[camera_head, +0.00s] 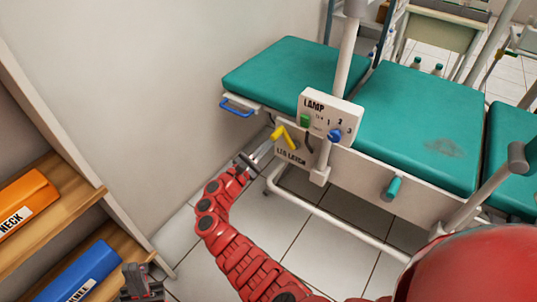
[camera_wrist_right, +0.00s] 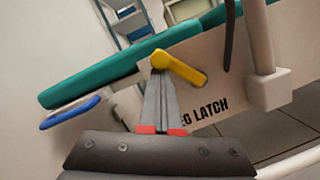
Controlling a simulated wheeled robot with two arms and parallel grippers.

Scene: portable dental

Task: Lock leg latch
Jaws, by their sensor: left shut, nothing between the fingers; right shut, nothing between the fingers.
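The yellow leg latch handle (camera_head: 285,137) is on the cream panel marked LEG LATCH (camera_head: 291,157), under the green bed's left section. In the right wrist view the handle (camera_wrist_right: 182,67) has a rounded end at left and a bar slanting down to the right. My right gripper (camera_head: 268,149) is shut and empty at the handle's lower left. In the wrist view its fingertips (camera_wrist_right: 160,75) overlap the rounded end's lower edge; I cannot tell whether they touch. My left gripper (camera_head: 140,272) is shut and empty at the bottom left, far from the latch.
A LAMP box (camera_head: 326,113) with green and blue controls and a post stands right of the latch. A blue handle (camera_head: 238,107) sticks out from the bed's left edge. A shelf (camera_head: 75,195) with orange and blue boxes is at left. The tiled floor between is clear.

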